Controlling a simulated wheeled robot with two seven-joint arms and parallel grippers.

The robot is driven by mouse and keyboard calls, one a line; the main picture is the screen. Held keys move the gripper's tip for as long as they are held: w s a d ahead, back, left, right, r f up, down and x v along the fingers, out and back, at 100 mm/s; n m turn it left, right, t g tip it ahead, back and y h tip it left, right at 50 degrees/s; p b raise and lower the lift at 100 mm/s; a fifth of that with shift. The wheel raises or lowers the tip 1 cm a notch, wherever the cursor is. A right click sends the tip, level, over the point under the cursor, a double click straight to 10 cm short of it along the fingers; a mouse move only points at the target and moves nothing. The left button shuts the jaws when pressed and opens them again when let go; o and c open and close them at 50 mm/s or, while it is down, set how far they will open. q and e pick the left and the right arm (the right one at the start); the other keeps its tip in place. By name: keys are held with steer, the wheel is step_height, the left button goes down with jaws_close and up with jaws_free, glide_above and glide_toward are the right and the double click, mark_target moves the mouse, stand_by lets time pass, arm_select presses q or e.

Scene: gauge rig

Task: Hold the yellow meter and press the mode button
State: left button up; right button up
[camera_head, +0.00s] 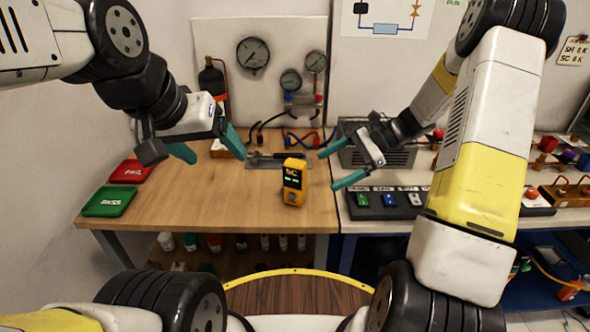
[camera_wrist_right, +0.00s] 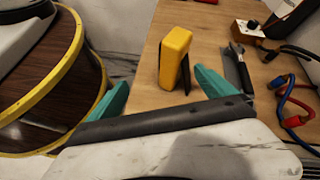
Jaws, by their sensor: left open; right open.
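The yellow meter (camera_head: 294,182) stands upright on the wooden table, its dark screen with green marks facing me. Its mode button is too small to make out. In the right wrist view the yellow meter (camera_wrist_right: 174,58) shows from its side, beyond and between my open fingers. My left gripper (camera_head: 213,150) is open and empty, above the table to the left of the meter. My right gripper (camera_head: 328,166) is open and empty to the right of the meter, with its teal fingers pointing toward it. Neither gripper touches the meter.
A red mat (camera_head: 131,171) and a green PASS mat (camera_head: 110,201) lie at the table's left. A dark tool (camera_head: 277,158) lies behind the meter, with red and blue cables (camera_head: 300,139) nearby. A black switch strip (camera_head: 385,204) sits at right. The table's front left is clear.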

mark_target(301, 189)
steer(key=w+f+m+y, duration=0.1)
steer(key=f, duration=0.1)
steer(key=w+f+m+y, duration=0.1)
steer(key=f+m, duration=0.1)
steer(key=f, duration=0.1)
steer(key=w+f+m+t+y, duration=0.1)
steer(key=f, duration=0.2)
steer(key=shift+w+d, duration=0.35)
steer(key=shift+w, duration=0.05)
steer(key=shift+x, duration=4.95)
steer(key=shift+d, duration=0.1)
steer(key=c, duration=0.8)
arm_select(q)
jaws_close()
